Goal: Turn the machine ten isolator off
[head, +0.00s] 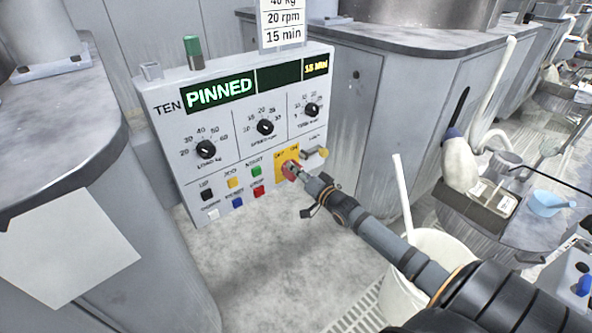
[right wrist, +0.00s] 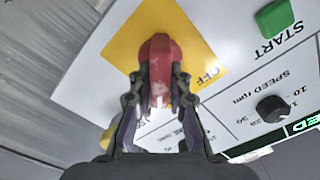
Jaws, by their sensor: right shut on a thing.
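The machine ten isolator is a red handle (right wrist: 160,55) on a yellow plate (right wrist: 118,32), at the lower right of the panel marked TEN. In the head view the yellow plate (head: 281,157) is partly covered by my right gripper (head: 297,173). In the right wrist view my right gripper (right wrist: 160,88) is shut on the red handle, one finger on each side. The word OFF shows on the plate to the right of the handle. I cannot tell the switch position for certain. My left gripper is not in view.
The panel (head: 225,125) has a green PINNED display (head: 219,92), three black knobs and several coloured buttons left of the isolator, including a green START button (right wrist: 275,17). A small brass-ended part (head: 322,153) sits close right. A white bucket (head: 440,250) stands below my right arm.

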